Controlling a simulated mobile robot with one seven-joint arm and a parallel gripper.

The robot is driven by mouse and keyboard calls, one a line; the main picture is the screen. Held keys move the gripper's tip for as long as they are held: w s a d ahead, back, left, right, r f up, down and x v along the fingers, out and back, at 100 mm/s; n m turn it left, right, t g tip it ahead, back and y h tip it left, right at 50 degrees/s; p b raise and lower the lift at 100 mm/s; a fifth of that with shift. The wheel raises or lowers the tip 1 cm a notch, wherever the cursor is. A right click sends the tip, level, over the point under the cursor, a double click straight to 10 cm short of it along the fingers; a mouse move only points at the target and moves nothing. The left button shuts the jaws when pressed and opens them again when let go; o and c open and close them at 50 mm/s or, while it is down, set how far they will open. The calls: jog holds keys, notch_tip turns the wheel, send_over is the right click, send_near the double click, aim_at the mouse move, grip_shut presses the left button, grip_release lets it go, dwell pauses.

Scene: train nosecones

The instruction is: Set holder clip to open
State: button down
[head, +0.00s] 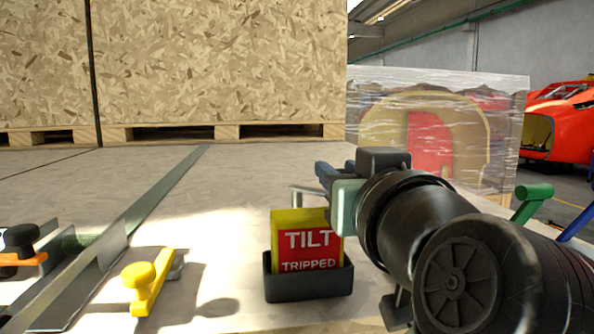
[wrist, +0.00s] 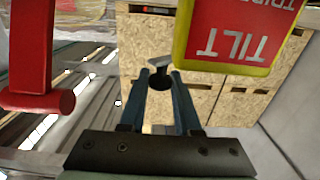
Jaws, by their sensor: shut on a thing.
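A red and yellow indicator reading TILT TRIPPED (head: 307,245) stands upright in a black holder (head: 310,287) on the bench top in the head view. A grey metal bar, seemingly the holder clip (head: 304,190), sticks up behind the indicator and reaches my gripper (head: 324,178). In the wrist view, the indicator (wrist: 235,32) is upside down at upper right. There my gripper (wrist: 159,76) has its two blue fingers on either side of a dark piece with a grey end (wrist: 158,64), apparently the clip's handle. The clip's pivot is hidden, so its setting cannot be told.
A yellow knobbed lever (head: 145,280), a metal rail (head: 125,225) and an orange part with a black knob (head: 20,240) lie left. Wooden crates (head: 220,70) stand behind, and a wrapped load (head: 455,130) at right. A red handle (wrist: 35,65) is close in the wrist view.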

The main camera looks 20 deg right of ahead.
jog(key=c, duration=0.6)
grip_release()
jog(key=s+a+b, duration=0.1)
jog(key=s+b, duration=0.1)
jog(key=s, duration=1.1)
jog(key=shift+a, duration=0.15)
jog(key=shift+c, duration=0.2)
